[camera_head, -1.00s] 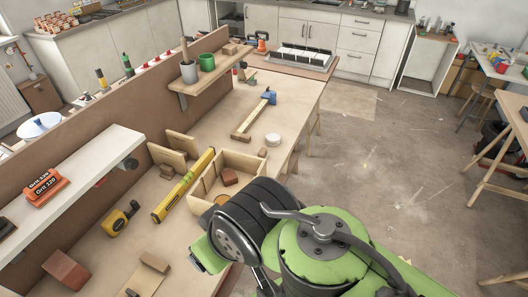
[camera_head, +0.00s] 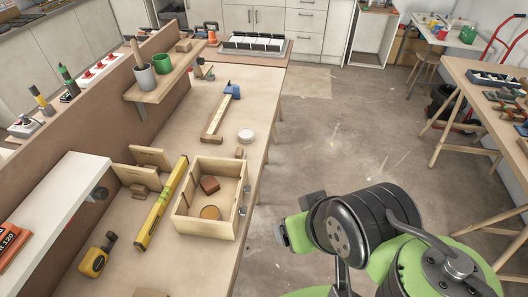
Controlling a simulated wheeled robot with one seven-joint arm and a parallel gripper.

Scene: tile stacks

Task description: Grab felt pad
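I cannot tell for sure which thing is the felt pad. A flat round tan disc (camera_head: 210,213) lies in the open wooden box (camera_head: 181,222) on the workbench, near its front wall. A reddish-brown block (camera_head: 210,185) lies behind the disc in the same box. A white round disc (camera_head: 246,136) lies on the bench behind the box. My green and black arm links show at the lower right, over the floor to the right of the bench. My gripper's fingers are not in view.
A shelf with a grey cup (camera_head: 145,77) and a green cup (camera_head: 162,63) overhangs the bench. Open floor (camera_head: 330,130) is to the right.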

